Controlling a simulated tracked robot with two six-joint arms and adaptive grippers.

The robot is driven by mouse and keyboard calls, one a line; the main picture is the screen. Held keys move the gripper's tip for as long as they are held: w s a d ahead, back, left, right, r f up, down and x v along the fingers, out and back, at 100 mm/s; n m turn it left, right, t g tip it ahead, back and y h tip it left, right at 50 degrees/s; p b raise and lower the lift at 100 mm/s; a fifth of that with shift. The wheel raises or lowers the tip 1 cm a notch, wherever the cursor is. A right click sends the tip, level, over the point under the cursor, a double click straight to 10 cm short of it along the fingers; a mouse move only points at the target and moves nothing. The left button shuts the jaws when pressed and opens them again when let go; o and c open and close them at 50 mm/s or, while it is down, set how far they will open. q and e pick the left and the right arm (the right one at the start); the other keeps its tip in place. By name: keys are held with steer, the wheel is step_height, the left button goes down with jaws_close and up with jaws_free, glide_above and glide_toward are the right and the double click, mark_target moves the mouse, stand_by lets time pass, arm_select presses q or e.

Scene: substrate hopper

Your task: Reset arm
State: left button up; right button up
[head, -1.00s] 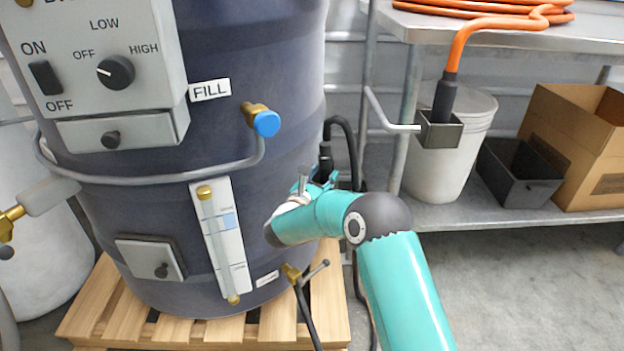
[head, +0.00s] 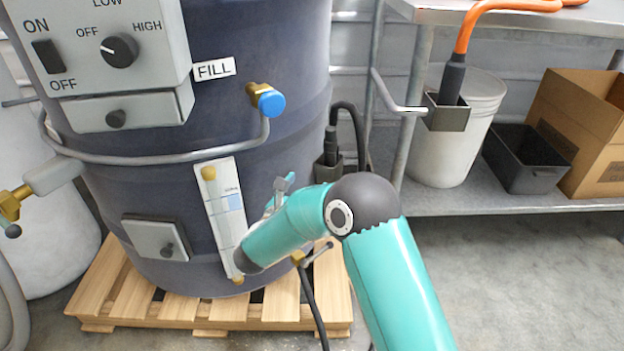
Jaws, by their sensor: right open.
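My teal right arm comes in from the lower right and bends at a dark grey joint. Its gripper (head: 281,187) shows only partly past the forearm, in front of the dark blue hopper drum (head: 270,60). It is open, and I see nothing held in it. The gripper is just left of and below a black plug (head: 331,140) in a small holder on the drum's right side. The forearm hides part of the drum's lower front. My left gripper is not in view.
The drum stands on a wooden pallet (head: 190,312). A control box (head: 100,75) and a blue-capped valve (head: 270,102) jut from it. At right, an orange hose's plug sits in a holder (head: 447,115) by a shelf (head: 500,200) with bucket, bin and cardboard box. Floor at lower right is clear.

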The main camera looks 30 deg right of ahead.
stand_by(0.5)
steer(key=s+a+f+m+g+y+p, duration=0.15)
steer(key=s+f+g+y, duration=0.3)
steer(key=s+f, duration=0.6)
steer(key=s+a+f+m+g+y+p, duration=0.1)
steer(key=s+a+f+m+g+y, duration=0.45)
steer(key=f, duration=0.75)
steer(key=s+a+f+m+g+y+p, duration=0.25)
steer(key=s+a+m+y, duration=0.65)
steer(key=s+a+m, duration=0.45)
step_height(320, 180, up, 37)
steer(key=m+t+p, duration=0.3)
steer(key=m+p, duration=0.2)
steer(key=p, duration=3.4)
steer(key=shift+s+r+m, duration=0.15)
steer(key=shift+s+m, duration=0.05)
steer(key=shift+m, duration=0.15)
steer(key=shift+t, duration=0.25)
